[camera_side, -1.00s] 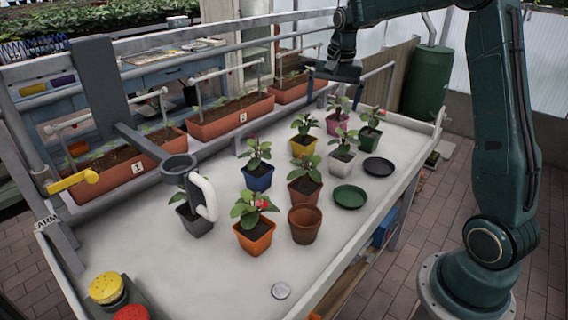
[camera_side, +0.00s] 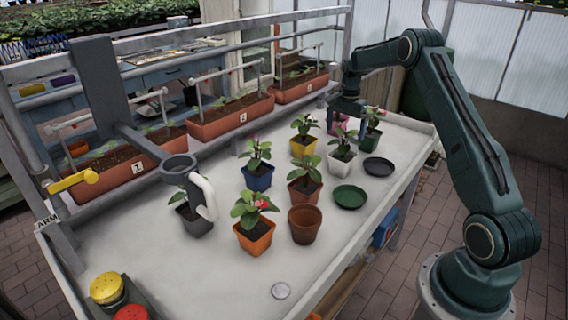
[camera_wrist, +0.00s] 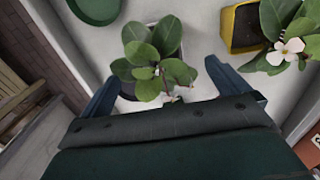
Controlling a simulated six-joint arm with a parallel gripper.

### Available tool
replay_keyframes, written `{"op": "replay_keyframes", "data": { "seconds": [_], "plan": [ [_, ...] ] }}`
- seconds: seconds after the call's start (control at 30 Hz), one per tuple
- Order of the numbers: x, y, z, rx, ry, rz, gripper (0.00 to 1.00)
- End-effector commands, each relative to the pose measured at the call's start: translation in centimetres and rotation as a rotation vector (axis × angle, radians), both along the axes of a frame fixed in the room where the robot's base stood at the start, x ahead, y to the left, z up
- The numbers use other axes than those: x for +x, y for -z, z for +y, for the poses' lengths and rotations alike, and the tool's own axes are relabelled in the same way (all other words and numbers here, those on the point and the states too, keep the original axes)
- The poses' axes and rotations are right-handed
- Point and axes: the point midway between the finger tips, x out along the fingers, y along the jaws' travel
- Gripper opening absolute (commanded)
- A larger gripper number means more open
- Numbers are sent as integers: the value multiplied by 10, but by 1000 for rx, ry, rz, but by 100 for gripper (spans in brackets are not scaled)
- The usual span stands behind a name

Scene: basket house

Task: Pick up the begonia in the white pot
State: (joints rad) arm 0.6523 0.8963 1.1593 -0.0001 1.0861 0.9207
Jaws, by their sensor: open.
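The begonia (camera_side: 342,140) stands upright in its white pot (camera_side: 342,167) on the table, in the far group of potted plants. My gripper (camera_side: 346,118) points down just beyond it and close above, partly overlapping the pink pot behind. In the wrist view my gripper (camera_wrist: 168,88) is open, one finger on each side of the picture. The begonia's broad leaves (camera_wrist: 147,60) show ahead of and partly between the fingers. They cover much of the pot, and the gripper body hides what lies below. I cannot tell whether a finger touches a leaf.
The yellow pot (camera_side: 303,148) stands left of the white pot, the green pot (camera_side: 370,142) right of it, and the pink pot (camera_side: 334,122) behind. Planter boxes (camera_side: 231,119) line the back.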

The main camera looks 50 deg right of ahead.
Motion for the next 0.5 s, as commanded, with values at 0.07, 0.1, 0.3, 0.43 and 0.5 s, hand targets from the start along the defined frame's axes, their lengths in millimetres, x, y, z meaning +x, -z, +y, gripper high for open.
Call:
{"op": "replay_keyframes", "data": {
  "seconds": [0.07, 0.1, 0.3, 0.43, 0.5],
  "plan": [
    [0, 0, 0, 0, 0, 0, 100],
    [0, 1, 0, 0, 0, 0, 100],
    [0, 16, 1, 1, -1, 2, 100],
    [-1, 33, 1, 2, -2, 3, 100],
    [-1, 44, 1, 2, -2, 3, 100]
  ]
}}
